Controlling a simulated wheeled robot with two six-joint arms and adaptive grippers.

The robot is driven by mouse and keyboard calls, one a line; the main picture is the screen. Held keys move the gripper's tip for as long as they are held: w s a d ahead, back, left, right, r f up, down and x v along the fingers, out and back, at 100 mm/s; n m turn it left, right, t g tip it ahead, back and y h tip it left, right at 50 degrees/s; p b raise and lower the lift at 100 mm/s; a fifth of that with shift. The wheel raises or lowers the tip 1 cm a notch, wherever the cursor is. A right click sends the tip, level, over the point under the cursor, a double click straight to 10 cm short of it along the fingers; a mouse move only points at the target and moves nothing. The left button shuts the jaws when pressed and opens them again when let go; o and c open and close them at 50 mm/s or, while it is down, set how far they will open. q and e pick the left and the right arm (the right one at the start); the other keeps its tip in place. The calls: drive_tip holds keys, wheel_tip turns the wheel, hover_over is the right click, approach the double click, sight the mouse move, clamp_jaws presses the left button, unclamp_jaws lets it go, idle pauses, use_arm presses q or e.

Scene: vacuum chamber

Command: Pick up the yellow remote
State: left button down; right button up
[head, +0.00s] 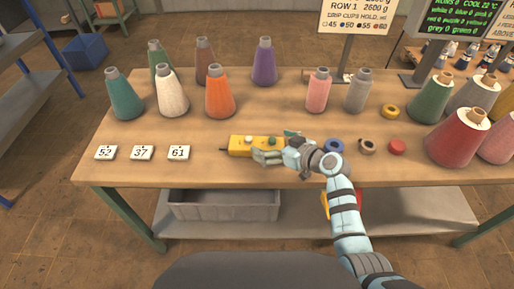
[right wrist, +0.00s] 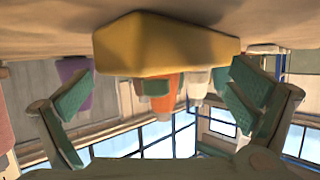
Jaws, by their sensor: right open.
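In the right wrist view the remote (right wrist: 165,42) shows large and close, between the two green-padded fingers of the open gripper (right wrist: 160,95). My left gripper is not in view.
Number cards (head: 141,153) lie left of the remote. Yarn cones, such as an orange one (head: 219,93), stand behind it. Table (head: 215,170) in front of the remote is clear.

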drive_tip(key=shift+w+a+f, duration=0.15)
drive_tip(key=shift+a, duration=0.05)
drive_tip(key=shift+d, duration=0.1)
drive_tip(key=c, duration=1.9)
